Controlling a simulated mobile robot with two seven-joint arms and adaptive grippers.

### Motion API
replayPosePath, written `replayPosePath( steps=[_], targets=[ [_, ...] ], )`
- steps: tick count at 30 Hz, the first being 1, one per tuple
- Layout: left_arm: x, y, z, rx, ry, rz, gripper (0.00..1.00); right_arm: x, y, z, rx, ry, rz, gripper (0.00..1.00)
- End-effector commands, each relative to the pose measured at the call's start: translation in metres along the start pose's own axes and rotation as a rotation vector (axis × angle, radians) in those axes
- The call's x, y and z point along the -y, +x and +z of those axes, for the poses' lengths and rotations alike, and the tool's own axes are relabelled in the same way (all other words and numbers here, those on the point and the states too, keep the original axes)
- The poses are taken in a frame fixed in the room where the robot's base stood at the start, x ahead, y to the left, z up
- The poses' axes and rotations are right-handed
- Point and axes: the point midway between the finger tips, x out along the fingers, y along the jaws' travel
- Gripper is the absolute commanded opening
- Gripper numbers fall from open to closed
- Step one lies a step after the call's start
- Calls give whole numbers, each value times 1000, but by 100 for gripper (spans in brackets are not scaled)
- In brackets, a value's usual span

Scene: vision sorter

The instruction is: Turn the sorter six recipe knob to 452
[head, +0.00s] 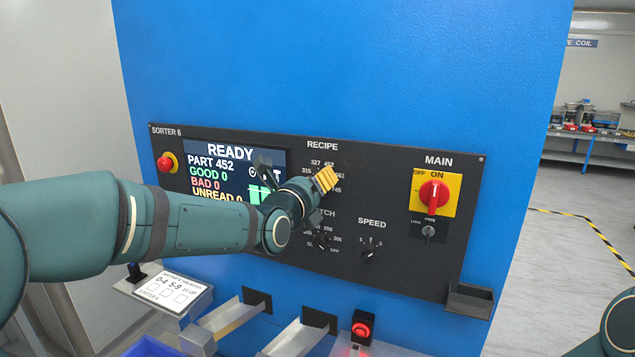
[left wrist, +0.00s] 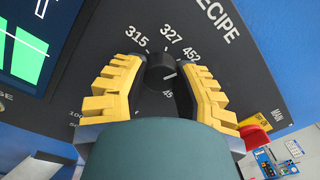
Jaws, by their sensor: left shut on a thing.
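The recipe knob (left wrist: 158,68) is a round black knob on the dark panel, with a pale mark toward its right side. Around it in the left wrist view are the printed labels 315, 327 and 452, with another partly hidden below. I cannot tell exactly which label the mark meets. My left gripper (left wrist: 162,80) has its yellow fingers on either side of the knob and is shut on it. In the head view the left gripper (head: 327,180) covers the knob. The screen (head: 228,172) reads READY and PART 452. My right gripper is out of view.
On the panel are a red stop button (head: 167,162), a speed knob (head: 369,253), another knob partly behind my arm, and a red main switch (head: 434,193) on yellow. Chutes (head: 300,338) and a red-lit button (head: 362,327) are below. Open floor lies at the right.

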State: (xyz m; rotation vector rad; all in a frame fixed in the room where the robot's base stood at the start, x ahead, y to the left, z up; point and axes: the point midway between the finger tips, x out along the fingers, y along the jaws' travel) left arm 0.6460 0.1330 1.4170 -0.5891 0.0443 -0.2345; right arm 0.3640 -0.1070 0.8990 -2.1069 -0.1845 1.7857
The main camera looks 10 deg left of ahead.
Motion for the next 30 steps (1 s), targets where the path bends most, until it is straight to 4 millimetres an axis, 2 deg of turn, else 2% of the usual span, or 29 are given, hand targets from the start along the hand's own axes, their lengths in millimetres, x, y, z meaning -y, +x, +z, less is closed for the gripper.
replayPosePath(
  steps=[18,19,21,22,30],
  targets=[
    [0,0,1,1,45,0,0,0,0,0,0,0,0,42],
    [0,0,1,1,45,0,35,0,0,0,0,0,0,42],
    [0,0,1,1,44,0,60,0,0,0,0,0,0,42],
    [0,0,1,1,44,0,65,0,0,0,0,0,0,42],
    [0,0,1,-1,44,0,65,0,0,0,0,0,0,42]
  ],
)
